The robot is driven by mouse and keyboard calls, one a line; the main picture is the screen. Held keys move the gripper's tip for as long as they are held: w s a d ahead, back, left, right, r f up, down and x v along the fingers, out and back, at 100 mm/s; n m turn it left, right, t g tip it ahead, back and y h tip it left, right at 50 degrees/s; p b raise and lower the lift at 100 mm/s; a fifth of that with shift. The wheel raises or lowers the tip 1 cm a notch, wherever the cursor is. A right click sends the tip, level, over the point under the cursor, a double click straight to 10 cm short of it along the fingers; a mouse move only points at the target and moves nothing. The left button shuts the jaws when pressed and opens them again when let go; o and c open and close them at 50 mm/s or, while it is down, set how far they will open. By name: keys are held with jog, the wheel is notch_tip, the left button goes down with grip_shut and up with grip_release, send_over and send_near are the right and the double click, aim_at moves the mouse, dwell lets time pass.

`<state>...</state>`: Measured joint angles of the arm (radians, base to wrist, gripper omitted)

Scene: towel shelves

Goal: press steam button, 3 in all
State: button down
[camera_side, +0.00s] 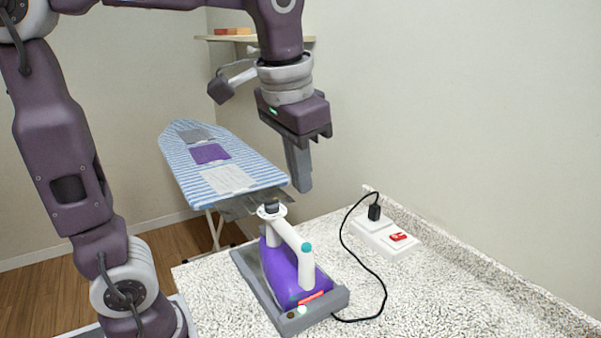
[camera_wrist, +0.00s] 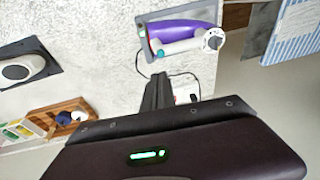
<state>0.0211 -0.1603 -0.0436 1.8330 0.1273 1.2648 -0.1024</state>
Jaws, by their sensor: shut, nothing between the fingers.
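The purple and white iron (camera_side: 285,268) rests on a grey stand (camera_side: 262,292) on the speckled counter. A teal button (camera_side: 306,247) sits at one end of its white handle, and a dark-topped dial (camera_side: 271,207) at the other end. I cannot tell which of them is the steam button. In the wrist view the iron (camera_wrist: 185,34) lies beyond my fingertips, with the teal spot (camera_wrist: 160,54) nearest them. My gripper (camera_side: 304,188) is shut and empty, pointing down above and behind the iron, touching nothing. It also shows in the wrist view (camera_wrist: 159,76).
A power strip (camera_side: 375,238) with a red switch stands right of the iron; a black cord (camera_side: 382,290) loops between them. An ironing board (camera_side: 195,150) with folded cloths is behind. The wrist view shows a wooden tray (camera_wrist: 75,107) and a dark tray (camera_wrist: 52,62).

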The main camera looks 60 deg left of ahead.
aim_at(306, 247)
jog(key=f+m+t, duration=0.1)
jog(key=m+t, duration=0.1)
jog(key=m, duration=0.6)
jog(key=w+a+m+t, duration=0.1)
jog(key=m+t, duration=0.1)
jog(key=m, duration=0.6)
jog(key=a+f+m+t, duration=0.1)
jog(key=m+t, duration=0.1)
jog(key=m, duration=0.7)
jog(key=shift+w+f+t, duration=0.3)
jog(key=shift+w, duration=0.05)
jog(key=shift+f+y, duration=0.1)
jog(key=shift+y, duration=0.2)
jog(key=shift+f, duration=4.3)
jog(key=shift+f, duration=0.4)
